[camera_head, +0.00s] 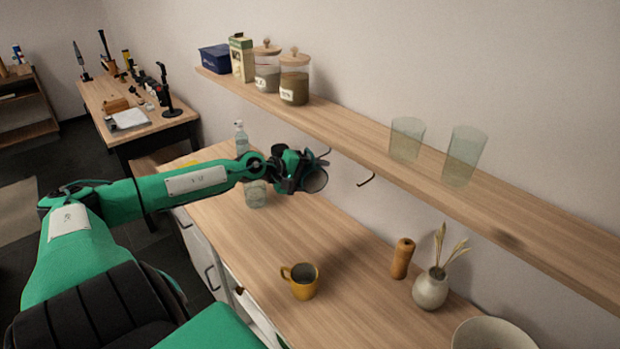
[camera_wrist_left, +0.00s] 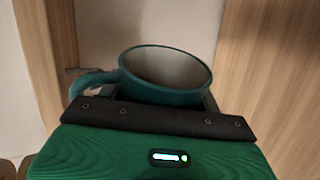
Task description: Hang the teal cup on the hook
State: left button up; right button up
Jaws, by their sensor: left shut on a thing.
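The teal cup (camera_head: 316,181) is held in my left gripper (camera_head: 298,172), below the wall shelf and above the counter. In the left wrist view the cup (camera_wrist_left: 165,97) shows its teal rim and pale inside, with its handle (camera_wrist_left: 92,82) out to the left. My left gripper is shut on the cup's body; its fingertips are mostly hidden. A dark hook (camera_head: 366,181) hangs under the shelf, to the right of the cup and apart from it. Another thin dark hook end (camera_head: 326,152) shows close behind the cup. My right gripper is not in view.
The wooden shelf (camera_head: 350,139) holds two glasses (camera_head: 406,139) and jars (camera_head: 294,78). On the counter (camera_head: 340,250) stand a yellow mug (camera_head: 303,281), a wooden mill (camera_head: 402,258), a vase (camera_head: 430,289) and a bowl (camera_head: 490,337). A bottle (camera_head: 241,138) and a glass (camera_head: 256,194) stand near my left forearm.

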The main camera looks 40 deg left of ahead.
pick_arm(q)
jog(key=shift+w+r, duration=0.4)
jog(key=shift+r, duration=0.15)
jog(key=shift+w+a+r+p, duration=0.15)
jog(key=shift+w+r+p, duration=0.1)
jog(key=shift+w+p, duration=0.35)
jog(key=shift+w+f, duration=0.1)
jog(key=shift+w, duration=0.2)
jog(key=shift+c, duration=0.5)
jog(key=f+b, duration=0.1)
jog(key=b, duration=0.2)
jog(key=shift+b, duration=0.3)
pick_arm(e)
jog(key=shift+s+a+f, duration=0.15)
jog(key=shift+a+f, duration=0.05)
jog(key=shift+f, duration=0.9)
pick_arm(q)
jog(key=shift+d+f, duration=0.2)
jog(key=shift+f, duration=0.1)
jog(key=o, duration=1.2)
jog(key=shift+c, duration=0.2)
jog(key=shift+s+f, duration=0.1)
jog(key=shift+f, duration=0.1)
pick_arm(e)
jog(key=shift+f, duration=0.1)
